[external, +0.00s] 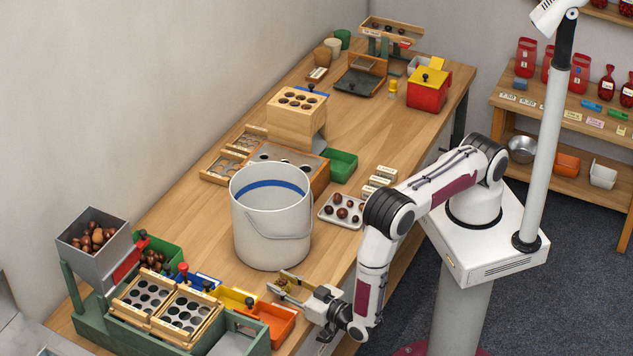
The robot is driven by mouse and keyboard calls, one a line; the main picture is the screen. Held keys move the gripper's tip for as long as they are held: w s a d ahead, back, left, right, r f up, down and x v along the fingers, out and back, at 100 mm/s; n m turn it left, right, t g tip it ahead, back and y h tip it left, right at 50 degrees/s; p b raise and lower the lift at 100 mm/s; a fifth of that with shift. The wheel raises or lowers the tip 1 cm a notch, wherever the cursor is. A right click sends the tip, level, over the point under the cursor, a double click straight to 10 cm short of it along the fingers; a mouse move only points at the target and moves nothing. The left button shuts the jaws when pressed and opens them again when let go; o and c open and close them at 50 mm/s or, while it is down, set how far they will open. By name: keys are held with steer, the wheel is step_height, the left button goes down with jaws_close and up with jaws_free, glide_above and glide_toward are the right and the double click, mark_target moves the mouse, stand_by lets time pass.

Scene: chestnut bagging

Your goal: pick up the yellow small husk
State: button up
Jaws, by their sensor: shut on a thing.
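The fingers and the tray edge partly hide the husk. I cannot tell whether the husk still touches the tray.
The tall white bucket (272,222) stands just behind my gripper. An orange bin (275,320) and a green sorting rack (170,325) are close on the left. A metal tray of chestnuts (328,218) lies right of the bucket.

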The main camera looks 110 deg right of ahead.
mark_target(283, 281)
steer(key=shift+r, duration=4.25)
